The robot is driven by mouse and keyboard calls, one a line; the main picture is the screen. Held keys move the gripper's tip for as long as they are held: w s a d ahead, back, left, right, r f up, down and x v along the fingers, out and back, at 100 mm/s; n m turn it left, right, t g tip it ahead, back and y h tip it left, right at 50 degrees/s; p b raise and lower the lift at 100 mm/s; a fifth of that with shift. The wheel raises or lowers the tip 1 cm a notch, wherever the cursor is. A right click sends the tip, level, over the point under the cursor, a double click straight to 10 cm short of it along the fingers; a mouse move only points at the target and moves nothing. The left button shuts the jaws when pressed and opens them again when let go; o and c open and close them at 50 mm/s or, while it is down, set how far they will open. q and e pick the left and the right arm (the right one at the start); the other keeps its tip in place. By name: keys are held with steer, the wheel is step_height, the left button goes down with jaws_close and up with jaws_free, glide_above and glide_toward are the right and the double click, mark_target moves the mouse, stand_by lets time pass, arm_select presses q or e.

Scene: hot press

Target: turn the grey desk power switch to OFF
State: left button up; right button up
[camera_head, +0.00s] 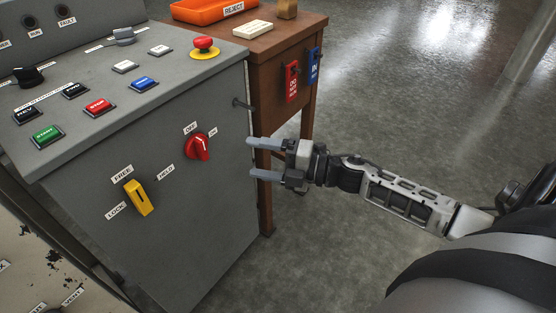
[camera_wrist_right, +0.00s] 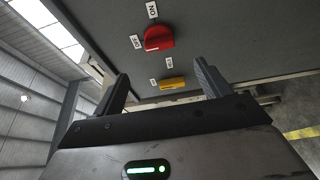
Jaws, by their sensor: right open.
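The red power switch (camera_head: 198,147) is a rotary knob on the side face of the grey desk (camera_head: 215,215). Its OFF label sits at the upper left and its ON label at the upper right. A thin pale mark shows on the knob, but I cannot tell surely which label it points to. My right gripper (camera_head: 250,158) is open and empty, to the right of the knob and apart from it. In the right wrist view, the red knob (camera_wrist_right: 158,38) appears beyond the two spread fingers (camera_wrist_right: 161,70). My left gripper is not in view.
A yellow lever (camera_head: 139,198) with FREE, HELD and LOCK labels is below left of the knob. The desk top carries buttons and a red emergency button (camera_head: 203,46). A brown table (camera_head: 283,45) with an orange tray (camera_head: 207,11) stands behind. Floor at right is open.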

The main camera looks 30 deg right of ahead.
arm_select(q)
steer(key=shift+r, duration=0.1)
arm_select(e)
steer(key=v, duration=0.4)
stand_by(0.3)
arm_select(q)
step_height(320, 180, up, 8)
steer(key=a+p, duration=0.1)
steer(key=p, duration=1.1)
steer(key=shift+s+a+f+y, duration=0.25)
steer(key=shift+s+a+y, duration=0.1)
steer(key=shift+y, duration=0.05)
arm_select(e)
steer(key=s+a+m+g+h, duration=0.2)
steer(key=s+a+m+h, duration=0.6)
steer(key=m, duration=1.6)
steer(key=s+a+r, duration=0.1)
steer(key=s+a, duration=0.4)
steer(key=shift+a+m+g+h, duration=0.2)
steer(key=shift+m+g+h, duration=0.1)
steer(key=shift+h, duration=0.1)
